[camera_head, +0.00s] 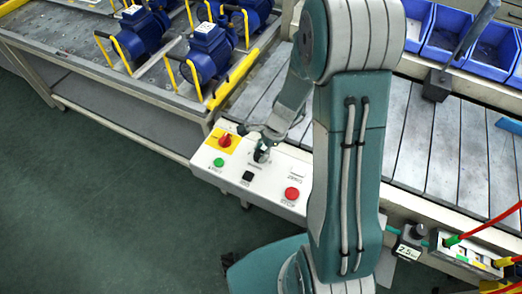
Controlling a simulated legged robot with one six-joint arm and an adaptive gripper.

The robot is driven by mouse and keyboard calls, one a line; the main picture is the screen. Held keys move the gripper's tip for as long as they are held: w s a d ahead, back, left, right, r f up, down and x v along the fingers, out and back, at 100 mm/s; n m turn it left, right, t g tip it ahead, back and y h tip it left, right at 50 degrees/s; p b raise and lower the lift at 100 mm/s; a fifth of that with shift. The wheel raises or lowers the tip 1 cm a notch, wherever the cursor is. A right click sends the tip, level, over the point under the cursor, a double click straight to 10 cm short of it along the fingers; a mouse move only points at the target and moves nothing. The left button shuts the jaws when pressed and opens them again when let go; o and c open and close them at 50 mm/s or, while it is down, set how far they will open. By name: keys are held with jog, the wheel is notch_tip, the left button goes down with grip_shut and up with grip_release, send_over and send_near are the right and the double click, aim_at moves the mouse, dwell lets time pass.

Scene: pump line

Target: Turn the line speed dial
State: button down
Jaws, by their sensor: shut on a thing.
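A cream control panel (270,193) is fixed to the front of the line, left of my arm. My gripper (263,149) reaches down over the panel's upper middle. Its fingers are shut on a small dark knob (262,156), which I take to be the line speed dial. The fingers cover much of the dial, so its pointer and setting cannot be read.
A red rotary switch (225,140) on a yellow plate is close left of my gripper. A green button (218,162), a black switch (248,175) and a red button (291,193) are nearby. Blue pumps (208,50) stand behind; blue bins (448,35) are at upper right.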

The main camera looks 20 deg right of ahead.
jog(key=shift+w+n, duration=0.15)
jog(key=shift+n, duration=0.25)
jog(key=n+g, duration=0.1)
jog(key=n, duration=0.1)
jog(key=n+g, duration=0.1)
jog(key=n, duration=0.1)
jog(key=shift+w+n+h, duration=0.1)
jog(key=shift+n+h, duration=0.2)
jog(key=n+g, duration=0.1)
jog(key=n, duration=0.2)
jog(key=n+h, duration=0.1)
jog(key=n, duration=0.2)
jog(key=shift+w+a+g+h, duration=0.15)
jog(key=shift+g+h, duration=0.15)
jog(key=shift+g, duration=0.1)
jog(key=n+h, duration=0.1)
jog(key=n, duration=0.2)
jog(key=n+h, duration=0.1)
jog(key=n, duration=0.2)
jog(key=shift+a+n+g, duration=0.15)
jog(key=shift+n+g, duration=0.15)
jog(key=shift+n, duration=0.1)
jog(key=n+h, duration=0.1)
jog(key=n, duration=0.1)
jog(key=n+h, duration=0.1)
jog(key=n, duration=0.2)
jog(key=shift+h, duration=0.3)
jog(key=shift+a+r+n, duration=0.1)
jog(key=shift+n, duration=0.3)
